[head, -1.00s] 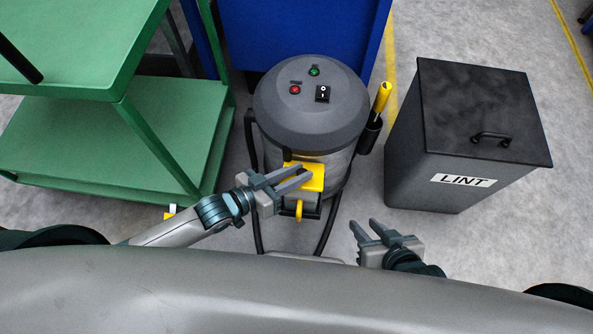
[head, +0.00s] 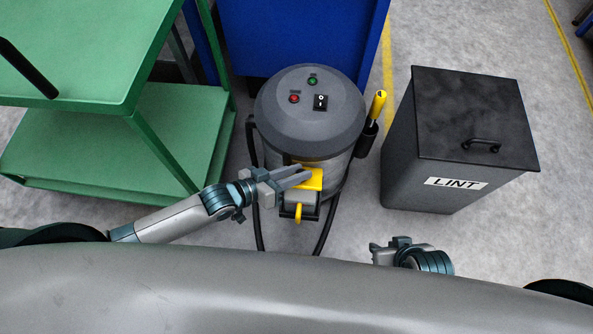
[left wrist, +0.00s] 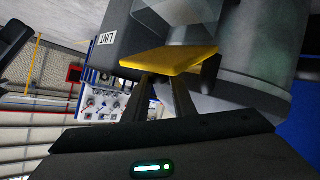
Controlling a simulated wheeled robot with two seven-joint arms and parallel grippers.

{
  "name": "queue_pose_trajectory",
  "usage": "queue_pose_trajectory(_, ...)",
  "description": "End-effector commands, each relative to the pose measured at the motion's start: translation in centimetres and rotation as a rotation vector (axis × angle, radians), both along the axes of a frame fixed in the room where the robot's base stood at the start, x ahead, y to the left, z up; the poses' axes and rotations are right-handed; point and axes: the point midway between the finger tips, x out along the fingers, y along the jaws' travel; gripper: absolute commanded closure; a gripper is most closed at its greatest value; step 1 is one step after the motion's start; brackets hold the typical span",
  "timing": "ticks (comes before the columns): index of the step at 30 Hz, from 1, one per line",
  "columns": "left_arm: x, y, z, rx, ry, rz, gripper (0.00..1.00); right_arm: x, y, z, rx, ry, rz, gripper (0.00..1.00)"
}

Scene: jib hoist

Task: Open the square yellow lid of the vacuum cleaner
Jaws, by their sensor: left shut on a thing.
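The vacuum cleaner (head: 310,120) is a grey drum with a dark round top. Its square yellow lid (head: 314,181) sits low on the front, above a small grey box with a yellow catch (head: 298,213). My left gripper (head: 306,176) reaches in from the left, its fingers at the lid and covering part of it. In the left wrist view the lid (left wrist: 170,60) is a yellow slab at the tips of the two close fingers, which are shut on it. How far it is tilted is unclear. My right gripper (head: 388,246) is empty, low on the right; its fingers are mostly hidden.
A green shelf cart (head: 110,130) stands close on the left, near my left arm. A dark bin labelled LINT (head: 430,160) stands to the right. A blue cabinet (head: 300,35) is behind the vacuum. Bare floor lies between vacuum and bin.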

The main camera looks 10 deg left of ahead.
Motion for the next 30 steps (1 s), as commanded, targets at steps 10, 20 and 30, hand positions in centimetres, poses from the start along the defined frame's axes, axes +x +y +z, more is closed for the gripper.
queue_pose_trajectory(10, 0.13, 0.04, 0.05, 0.001, 0.007, 0.001, 1.00, -0.22, -0.29, 0.02, -0.008, 0.016, -0.003, 0.69)
queue_pose_trajectory(20, 0.13, 0.03, 0.06, 0.001, 0.007, 0.001, 0.57, -0.19, -0.26, 0.02, -0.008, 0.015, -0.003, 0.69)
queue_pose_trajectory(30, -0.06, 0.22, 0.14, 0.000, 0.008, 0.000, 0.57, -0.19, -0.27, 0.07, -0.008, 0.015, -0.003, 0.69)
